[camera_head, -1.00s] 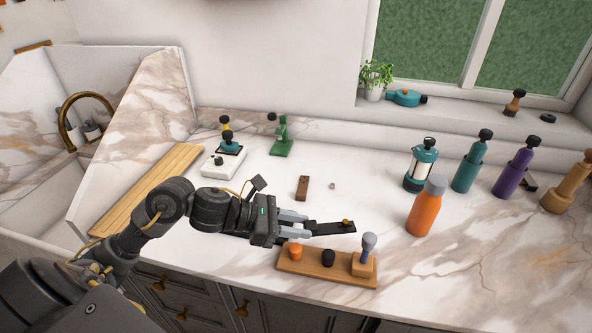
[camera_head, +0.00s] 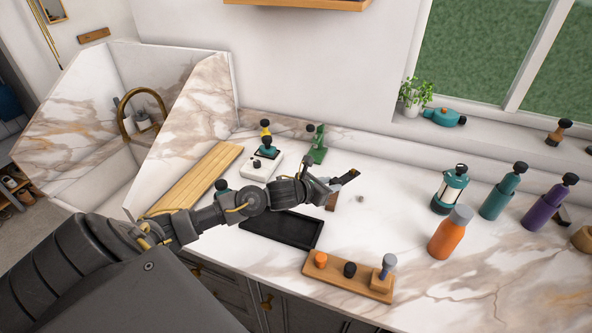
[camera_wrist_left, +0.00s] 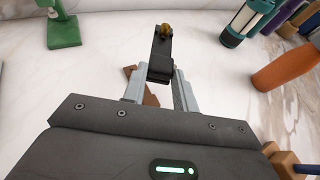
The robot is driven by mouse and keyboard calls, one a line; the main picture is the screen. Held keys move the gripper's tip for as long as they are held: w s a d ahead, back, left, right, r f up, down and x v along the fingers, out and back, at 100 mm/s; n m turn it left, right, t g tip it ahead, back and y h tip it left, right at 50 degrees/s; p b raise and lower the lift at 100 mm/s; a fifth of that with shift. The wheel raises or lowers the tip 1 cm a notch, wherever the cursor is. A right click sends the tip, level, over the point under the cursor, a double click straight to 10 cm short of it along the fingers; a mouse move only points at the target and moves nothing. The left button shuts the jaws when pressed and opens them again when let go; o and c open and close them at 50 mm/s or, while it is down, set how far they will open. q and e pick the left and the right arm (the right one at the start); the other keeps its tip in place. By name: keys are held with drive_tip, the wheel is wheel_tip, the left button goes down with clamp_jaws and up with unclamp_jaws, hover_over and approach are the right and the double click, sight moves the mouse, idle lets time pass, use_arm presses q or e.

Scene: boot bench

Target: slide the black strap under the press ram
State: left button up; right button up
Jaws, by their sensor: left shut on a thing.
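The black strap (camera_head: 346,178) has a brass stud near its far end. My left gripper (camera_head: 328,187) is shut on it and holds it above the counter, with the stud end pointing away to the right. In the left wrist view the strap (camera_wrist_left: 160,56) sits between the two grey fingers, its stud end beyond the tips. A green upright stand (camera_head: 318,146), which looks like the press, is at the back of the counter, apart from the strap; its base shows at the upper left of the wrist view (camera_wrist_left: 64,32). Its ram cannot be made out. My right gripper is not in view.
A brown piece (camera_head: 332,203) is partly hidden by the gripper. A black tray (camera_head: 270,236) and a wooden rack (camera_head: 335,277) lie at the front. A white device (camera_head: 257,168) stands left of the green stand. Bottles, including an orange one (camera_head: 447,239), stand right.

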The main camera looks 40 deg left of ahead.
use_arm(q)
drive_tip(key=a+f+n+y+p, duration=0.1)
drive_tip(key=a+n+y, duration=0.1)
drive_tip(key=a, duration=0.2)
drive_tip(key=a+f+n+y+p, duration=0.1)
drive_tip(key=a+f+y+p, duration=0.1)
drive_tip(key=a, duration=0.2)
drive_tip(key=a+f+n+y+p, duration=0.1)
drive_tip(key=a+n+y, duration=0.1)
drive_tip(key=a, duration=0.2)
drive_tip(key=shift+a+f+n+y, duration=0.15)
drive_tip(key=shift+f+n+y, duration=0.15)
drive_tip(key=shift+f, duration=0.1)
drive_tip(key=shift+a+f, duration=0.15)
drive_tip(key=shift+a, duration=0.1)
drive_tip(key=shift+f, duration=0.1)
